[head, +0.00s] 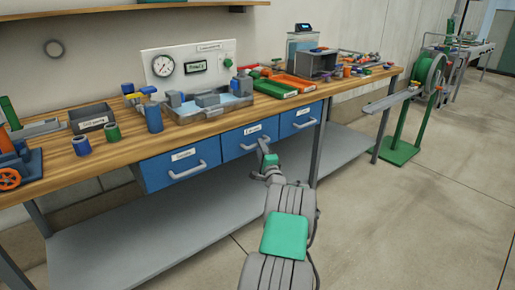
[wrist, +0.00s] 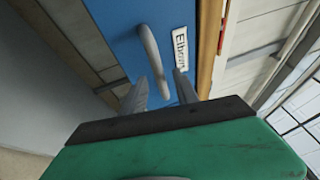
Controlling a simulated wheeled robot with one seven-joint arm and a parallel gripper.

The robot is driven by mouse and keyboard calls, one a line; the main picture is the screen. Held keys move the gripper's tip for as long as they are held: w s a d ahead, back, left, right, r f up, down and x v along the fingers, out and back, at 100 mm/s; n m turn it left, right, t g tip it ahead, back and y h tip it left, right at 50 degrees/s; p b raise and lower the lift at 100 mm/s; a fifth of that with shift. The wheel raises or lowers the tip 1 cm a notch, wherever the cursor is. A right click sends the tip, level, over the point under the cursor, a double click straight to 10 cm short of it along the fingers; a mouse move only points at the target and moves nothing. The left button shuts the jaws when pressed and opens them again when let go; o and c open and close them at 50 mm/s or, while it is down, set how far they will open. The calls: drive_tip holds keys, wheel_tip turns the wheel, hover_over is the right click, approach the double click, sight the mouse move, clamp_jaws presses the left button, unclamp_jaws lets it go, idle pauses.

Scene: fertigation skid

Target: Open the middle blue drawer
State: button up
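The middle blue drawer (head: 232,139) is one of three blue drawers under the wooden bench top, with a white label and a grey bar handle. It looks shut. My gripper (head: 264,150) is in front of its right part, close to the handle. In the wrist view the blue drawer front (wrist: 112,22) fills the upper middle, with its curved grey handle (wrist: 152,52) and a label reading sideways. My gripper's two fingers (wrist: 160,88) stand apart, and the handle's near end shows between their tips. I cannot tell whether they touch it.
The left blue drawer (head: 160,172) and right blue drawer (head: 300,120) flank the middle one. The bench top (head: 110,160) above carries bins, fittings and a gauge panel (head: 190,65). A grey lower shelf (head: 130,245) runs below. A green hose reel (head: 425,85) stands right; the floor in front is clear.

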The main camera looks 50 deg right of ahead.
drive_tip(key=shift+x, duration=1.45)
drive_tip(key=shift+c, duration=0.5)
drive_tip(key=shift+a, duration=0.1)
clamp_jaws()
